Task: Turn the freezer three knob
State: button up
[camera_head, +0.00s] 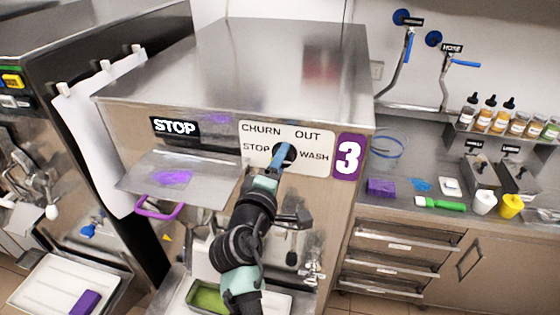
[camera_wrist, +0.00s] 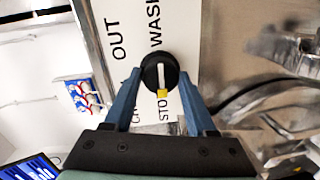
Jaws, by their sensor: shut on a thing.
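The freezer three knob (camera_head: 291,151) is a black round dial on a white label plate (camera_head: 316,137) marked CHURN, OUT, STOP and WASH, beside a purple "3" sign. In the wrist view the knob (camera_wrist: 156,67) shows a white pointer line with a yellow end, directed toward the gripper's palm, close to the STOP lettering. My gripper (camera_head: 281,155) reaches the knob from the front. Its blue fingers (camera_wrist: 160,78) are on either side of the knob, shut on it. In the head view the fingers hide part of the knob.
A steel hopper shelf with a purple handle (camera_head: 160,208) juts out left of the plate, under a STOP sign (camera_head: 175,127). A spout and lever (camera_head: 312,265) lie below right. The right counter holds bottles, cups and a green brush (camera_head: 440,203).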

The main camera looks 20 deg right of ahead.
dwell(0.6)
jog(key=o, duration=1.4)
jog(key=shift+c, duration=0.2)
jog(key=b+v, duration=0.4)
jog(key=v, duration=0.9)
